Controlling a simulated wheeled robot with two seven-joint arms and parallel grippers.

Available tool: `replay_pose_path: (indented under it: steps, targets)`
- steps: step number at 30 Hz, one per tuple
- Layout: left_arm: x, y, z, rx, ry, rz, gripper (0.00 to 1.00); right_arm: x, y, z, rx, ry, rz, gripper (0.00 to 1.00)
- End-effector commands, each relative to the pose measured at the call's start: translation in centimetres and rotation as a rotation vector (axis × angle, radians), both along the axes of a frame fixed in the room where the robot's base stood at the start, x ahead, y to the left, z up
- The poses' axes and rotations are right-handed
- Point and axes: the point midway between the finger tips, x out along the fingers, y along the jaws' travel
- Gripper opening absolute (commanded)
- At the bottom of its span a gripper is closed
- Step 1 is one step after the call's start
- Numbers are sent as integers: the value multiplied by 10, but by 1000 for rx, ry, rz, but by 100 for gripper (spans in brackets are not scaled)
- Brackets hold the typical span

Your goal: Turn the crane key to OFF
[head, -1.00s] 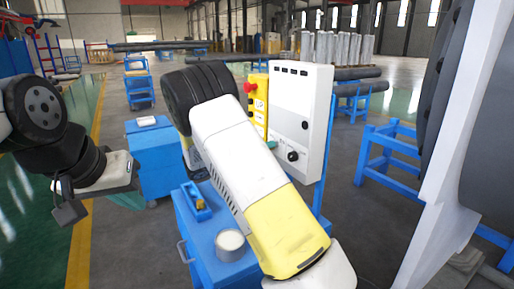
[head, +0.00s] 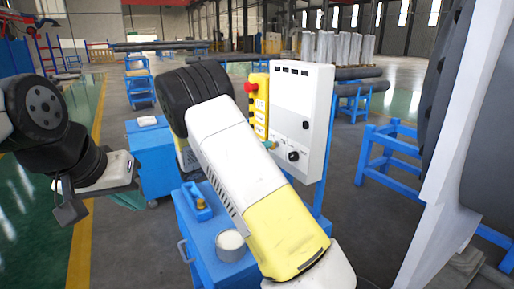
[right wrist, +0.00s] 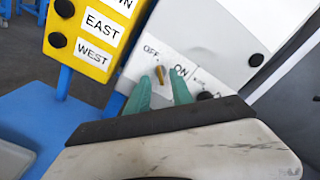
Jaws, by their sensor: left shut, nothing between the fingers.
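The crane key (right wrist: 160,74) is a small brass-yellow key on the white control panel (head: 305,110), between the OFF and ON labels in the right wrist view. I cannot tell for sure which label it points at. My right gripper (right wrist: 160,92) has two green fingertips spread apart, one on each side of the key's lower end in the picture; no contact is clear. In the head view my right arm mostly hides this gripper, with only a bit of green beside the panel. My left gripper (head: 68,205) is shut and empty at the far left, away from the panel.
A yellow button box (head: 258,105) with a red knob stands just left of the panel. A black rotary knob (head: 293,156) is to the key's right. A large dark cylinder stands at far right.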

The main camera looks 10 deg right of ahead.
Motion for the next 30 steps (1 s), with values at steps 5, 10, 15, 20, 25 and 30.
replay_pose_path:
  steps: [5, 10, 15, 20, 25, 30]
  targets:
    - [0, 0, 0, 0, 0, 0, 0, -11, 31, 0, 0, 0, 3, 27]
    - [0, 0, 0, 0, 0, 0, 0, -18, 50, -1, 0, 0, 1, 27]
    - [0, 0, 0, 0, 0, 0, 0, -20, 55, -1, 0, 1, 1, 27]
    - [0, 0, 0, 0, 0, 0, 0, -20, 55, -1, 0, 1, 1, 27]
    - [0, 0, 0, 0, 0, 0, 0, -26, 44, 1, 56, -20, -27, 27]
    - [0, 0, 0, 0, 0, 0, 0, -61, -1, 0, 335, -148, -172, 27]
